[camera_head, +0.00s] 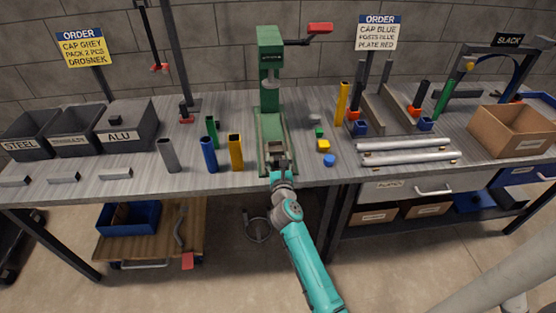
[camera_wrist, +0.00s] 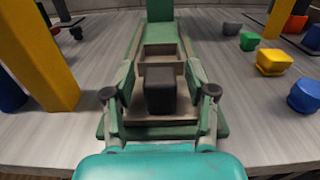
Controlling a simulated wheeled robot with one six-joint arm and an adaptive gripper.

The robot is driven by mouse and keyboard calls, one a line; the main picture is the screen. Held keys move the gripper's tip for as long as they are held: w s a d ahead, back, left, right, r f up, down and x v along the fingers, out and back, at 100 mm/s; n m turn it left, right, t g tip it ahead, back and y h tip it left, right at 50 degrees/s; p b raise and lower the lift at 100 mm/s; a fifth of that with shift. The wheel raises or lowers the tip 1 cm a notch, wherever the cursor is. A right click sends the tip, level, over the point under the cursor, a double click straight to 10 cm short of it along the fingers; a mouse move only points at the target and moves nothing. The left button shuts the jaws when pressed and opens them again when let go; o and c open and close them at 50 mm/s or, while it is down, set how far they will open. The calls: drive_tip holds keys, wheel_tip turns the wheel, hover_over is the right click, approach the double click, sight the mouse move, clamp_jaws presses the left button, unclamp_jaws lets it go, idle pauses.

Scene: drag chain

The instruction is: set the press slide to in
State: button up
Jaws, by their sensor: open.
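The green press (camera_head: 270,75) stands upright at the middle of the bench, with a red-ended lever at its top right. Its slide (camera_wrist: 146,65) shows in the wrist view as a brown-grey framed piece on the green base (camera_wrist: 130,45). A dark block (camera_wrist: 160,92), apparently the slide's handle, stands at its near end. My gripper (camera_head: 279,162) is over the near end of the press base. In the wrist view my gripper (camera_wrist: 160,78) is open, with one finger on each side of the dark block. I cannot tell whether either finger touches it.
Grey, blue and yellow square tubes (camera_head: 236,151) stand left of the press. Small green, yellow and blue caps (camera_head: 323,146) lie to its right. Silver rails (camera_head: 408,152) lie farther right. Labelled dark bins (camera_head: 125,133) are at left, a cardboard box (camera_head: 511,135) at right.

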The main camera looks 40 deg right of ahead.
sight(277, 152)
clamp_jaws()
drive_tip(key=shift+x, duration=2)
unclamp_jaws()
drive_tip(key=v, duration=1.2)
